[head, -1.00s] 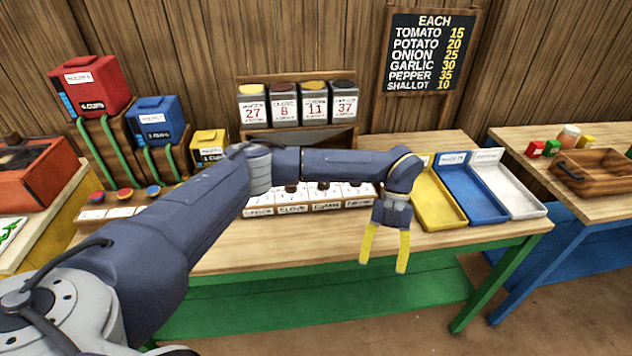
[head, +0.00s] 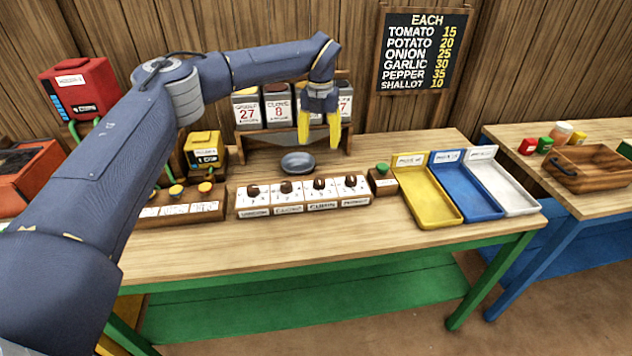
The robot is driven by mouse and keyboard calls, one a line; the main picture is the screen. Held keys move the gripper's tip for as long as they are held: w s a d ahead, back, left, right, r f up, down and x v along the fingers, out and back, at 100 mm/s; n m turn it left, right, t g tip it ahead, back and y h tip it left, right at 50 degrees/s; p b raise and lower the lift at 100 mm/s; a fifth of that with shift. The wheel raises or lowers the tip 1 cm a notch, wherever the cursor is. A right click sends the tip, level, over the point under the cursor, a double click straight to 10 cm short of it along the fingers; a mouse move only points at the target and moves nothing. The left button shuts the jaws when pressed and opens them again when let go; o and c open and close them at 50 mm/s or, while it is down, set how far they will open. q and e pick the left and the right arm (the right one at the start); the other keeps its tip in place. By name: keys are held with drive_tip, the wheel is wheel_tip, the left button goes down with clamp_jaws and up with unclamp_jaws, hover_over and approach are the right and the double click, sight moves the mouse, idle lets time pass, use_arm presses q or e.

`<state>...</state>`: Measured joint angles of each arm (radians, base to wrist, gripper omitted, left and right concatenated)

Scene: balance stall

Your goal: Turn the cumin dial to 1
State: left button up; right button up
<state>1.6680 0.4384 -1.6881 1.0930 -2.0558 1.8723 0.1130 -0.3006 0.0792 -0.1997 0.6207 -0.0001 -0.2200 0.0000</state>
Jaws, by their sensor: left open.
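The cumin dial (head: 319,184) is a dark brown knob on a white-faced panel, third from the left in a row of dials. Its front label (head: 323,206) reads like "CUMIN"; the number it points at is too small to tell. My left gripper (head: 319,132) has yellow fingers, is open and empty, and hangs above the back of the table, behind and above the cumin dial. It is apart from the dial and hides part of the jars behind it. My right gripper is not in view.
Other dials (head: 286,187) flank the cumin dial. A dark round dish (head: 297,162) sits behind the row. A green button box (head: 382,178) stands right of it, then yellow (head: 455,219), blue and white trays. Spice jars (head: 247,108) stand on a rack behind.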

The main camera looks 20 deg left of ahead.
sight(319, 180)
use_arm(q)
wheel_tip(319, 180, down, 16)
drive_tip(key=shift+r, duration=0.1)
idle(0.5)
drive_tip(key=shift+c, duration=0.2)
clamp_jaws()
